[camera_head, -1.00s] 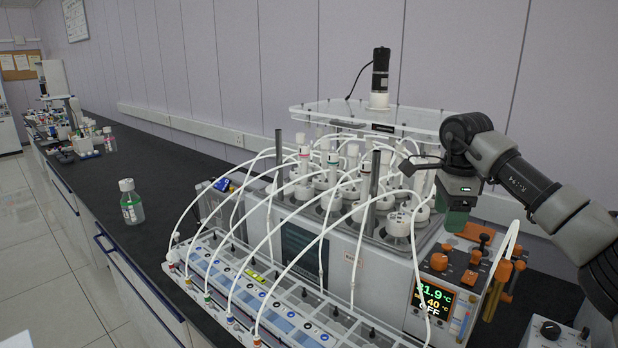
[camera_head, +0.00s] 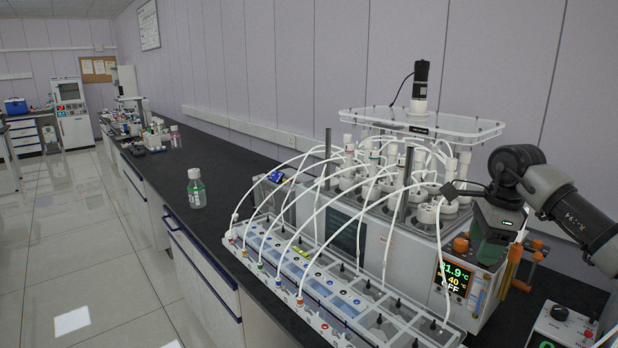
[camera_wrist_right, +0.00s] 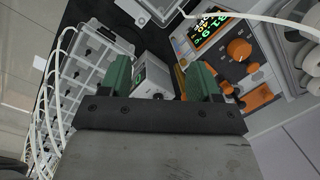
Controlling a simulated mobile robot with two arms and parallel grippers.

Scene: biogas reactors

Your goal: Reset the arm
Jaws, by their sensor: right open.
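My right arm comes in from the right in the head view. Its gripper (camera_head: 490,236) hangs beside the right end of the biogas reactor unit (camera_head: 375,245), in front of the wall. In the right wrist view my right gripper (camera_wrist_right: 159,82) shows two green fingers spread wide apart with nothing held between them. The orange-knobbed control unit (camera_wrist_right: 240,50) with its lit display lies beyond the fingers to the right. My left gripper is in neither view.
White tubes (camera_head: 325,200) arch from the reactors to the long tray (camera_head: 300,262) in front. A clear bottle with a green label (camera_head: 197,190) stands on the black bench (camera_head: 150,165). A small instrument (camera_head: 560,325) stands at the lower right. The floor at left is clear.

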